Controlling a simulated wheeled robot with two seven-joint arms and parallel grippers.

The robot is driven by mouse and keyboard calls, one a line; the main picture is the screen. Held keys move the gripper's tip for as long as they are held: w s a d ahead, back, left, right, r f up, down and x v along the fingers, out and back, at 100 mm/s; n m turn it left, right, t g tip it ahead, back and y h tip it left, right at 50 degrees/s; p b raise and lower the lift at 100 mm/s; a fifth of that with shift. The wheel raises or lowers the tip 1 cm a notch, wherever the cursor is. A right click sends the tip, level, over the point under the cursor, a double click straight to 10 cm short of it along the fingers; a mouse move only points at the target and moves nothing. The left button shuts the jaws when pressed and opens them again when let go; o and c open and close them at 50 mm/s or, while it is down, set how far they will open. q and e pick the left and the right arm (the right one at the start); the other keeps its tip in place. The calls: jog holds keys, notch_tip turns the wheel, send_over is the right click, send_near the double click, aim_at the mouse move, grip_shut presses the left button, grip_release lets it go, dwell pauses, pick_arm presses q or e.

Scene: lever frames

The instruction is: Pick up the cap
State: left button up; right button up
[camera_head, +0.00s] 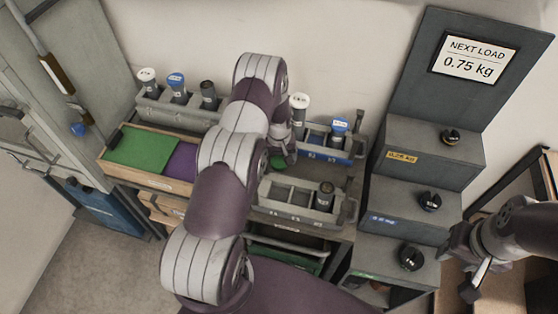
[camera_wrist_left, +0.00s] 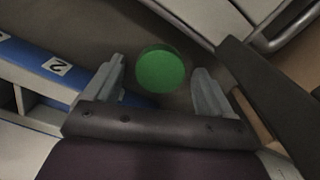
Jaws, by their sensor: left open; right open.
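A round green cap (camera_wrist_left: 161,70) shows in the left wrist view, just beyond and between the two grey fingertips of my left gripper (camera_wrist_left: 158,78). The fingers are apart and do not visibly touch it. In the head view a small part of the green cap (camera_head: 277,162) shows beside my left gripper (camera_head: 284,148), behind my left arm, which hides much of the area. My right gripper (camera_head: 470,278) is open and empty at the lower right, in front of the stepped grey stand.
A grey rack (camera_head: 300,207) and a blue-fronted rack (camera_head: 335,152) flank the cap. A wooden tray (camera_head: 150,179) with green and purple panels lies left. Stepped grey blocks (camera_head: 425,165) carry dark knobbed weights, below a "NEXT LOAD 0.75 kg" sign (camera_head: 475,57).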

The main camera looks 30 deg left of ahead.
pick_arm(q)
jog(key=c, duration=1.1)
jog(key=shift+r, duration=0.15)
